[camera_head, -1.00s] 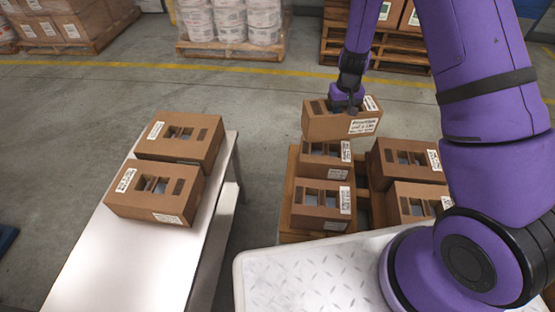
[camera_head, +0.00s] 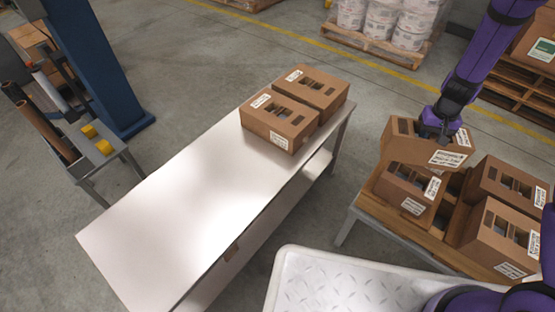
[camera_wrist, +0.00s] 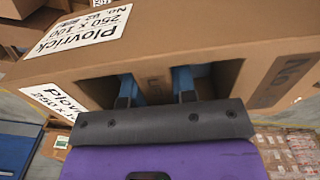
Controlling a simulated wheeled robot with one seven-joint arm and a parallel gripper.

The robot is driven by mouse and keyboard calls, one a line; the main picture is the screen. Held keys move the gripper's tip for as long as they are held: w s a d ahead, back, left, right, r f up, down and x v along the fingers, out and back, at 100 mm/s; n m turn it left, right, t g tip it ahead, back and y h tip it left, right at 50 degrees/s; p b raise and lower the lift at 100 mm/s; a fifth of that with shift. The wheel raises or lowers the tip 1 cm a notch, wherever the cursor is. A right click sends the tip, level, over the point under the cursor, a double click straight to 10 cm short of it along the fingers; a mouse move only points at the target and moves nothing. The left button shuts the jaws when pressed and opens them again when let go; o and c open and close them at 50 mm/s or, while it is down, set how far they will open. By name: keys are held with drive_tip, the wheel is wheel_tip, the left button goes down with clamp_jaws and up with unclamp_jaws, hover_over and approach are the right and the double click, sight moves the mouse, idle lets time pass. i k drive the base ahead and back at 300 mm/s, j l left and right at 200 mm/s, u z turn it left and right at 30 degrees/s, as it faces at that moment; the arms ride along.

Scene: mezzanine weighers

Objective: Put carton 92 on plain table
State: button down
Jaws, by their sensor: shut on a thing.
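My gripper (camera_head: 436,124) is shut on a brown carton (camera_head: 402,148) by its top slots, at the right of the head view. The carton is held above the cartons on the pallet stand, slightly tilted. In the wrist view my gripper (camera_wrist: 157,90) has both blue fingers inside the slots of the held carton (camera_wrist: 190,52). Its white label shows "Plovrick 250 x 100" and a number too unclear to read. The plain table (camera_head: 180,220) is long and pale. Two cartons (camera_head: 279,122) (camera_head: 311,92) stand side by side at its far end.
Several cartons (camera_head: 500,235) stand on the wooden-topped stand (camera_head: 373,205) at right. The near and middle table top is bare. A white tread-plate deck (camera_head: 330,285) lies in front. A blue post (camera_head: 95,60) and a grey rack (camera_head: 100,150) stand at left.

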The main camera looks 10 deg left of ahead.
sight(140, 267)
drive_tip(key=u, duration=1.6)
drive_tip(key=k+j+u, duration=0.15)
drive_tip(key=j+u, duration=0.15)
drive_tip(key=u, duration=0.2)
drive_tip(key=k+j+u, duration=0.1)
drive_tip(key=j+u, duration=0.25)
drive_tip(key=u, duration=0.15)
